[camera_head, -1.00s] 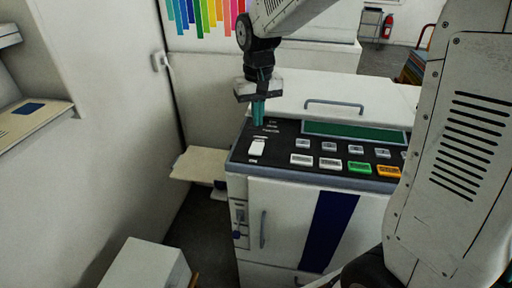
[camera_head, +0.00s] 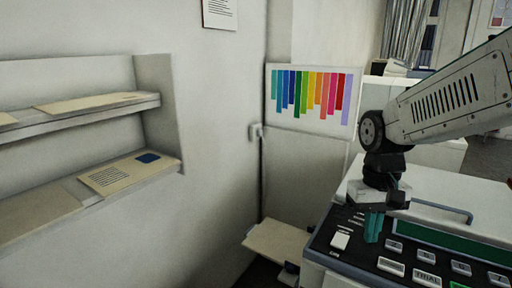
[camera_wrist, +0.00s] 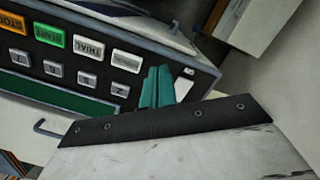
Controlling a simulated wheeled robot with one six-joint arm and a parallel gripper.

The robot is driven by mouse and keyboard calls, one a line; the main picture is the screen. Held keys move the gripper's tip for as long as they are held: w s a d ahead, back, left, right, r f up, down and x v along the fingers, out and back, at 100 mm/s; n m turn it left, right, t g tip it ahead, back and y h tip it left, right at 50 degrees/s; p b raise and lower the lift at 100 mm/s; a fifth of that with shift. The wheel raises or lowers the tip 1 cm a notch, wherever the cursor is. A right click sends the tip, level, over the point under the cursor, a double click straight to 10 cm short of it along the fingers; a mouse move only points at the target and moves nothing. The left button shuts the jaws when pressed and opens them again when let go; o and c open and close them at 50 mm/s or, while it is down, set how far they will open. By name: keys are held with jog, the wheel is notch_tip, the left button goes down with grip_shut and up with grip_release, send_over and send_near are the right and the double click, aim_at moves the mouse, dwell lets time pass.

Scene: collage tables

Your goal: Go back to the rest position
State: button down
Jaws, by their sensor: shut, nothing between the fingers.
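My gripper (camera_head: 374,228) is at the right in the head view, pointing down with its teal fingers together and nothing between them. It is above the left part of a machine's dark control panel (camera_head: 341,262), close to a white rocker switch (camera_head: 340,240). I cannot tell whether the fingertips touch the panel. In the wrist view, the gripper's teal fingers (camera_wrist: 155,88) show in front of the panel, beside the white switch (camera_wrist: 183,88). Labelled buttons, including a green START button (camera_wrist: 49,35) and a TRIAL button (camera_wrist: 89,47), lie to the left there.
A pale side tray (camera_head: 278,243) sticks out left of the machine. Wall shelves (camera_head: 120,178) with papers are at the left. A colour-bar chart (camera_head: 311,98) is on the back wall. A grey lid handle (camera_head: 440,211) is right of my gripper.

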jog(key=s+d+r+t, duration=0.1)
jog(key=s+r, duration=0.1)
jog(key=s, duration=0.6)
jog(key=s+r+t, duration=0.1)
jog(key=s, duration=0.7)
jog(key=shift+s+d+r+t, duration=0.3)
jog(key=shift+s+d+r, duration=0.05)
jog(key=shift+s+d, duration=0.05)
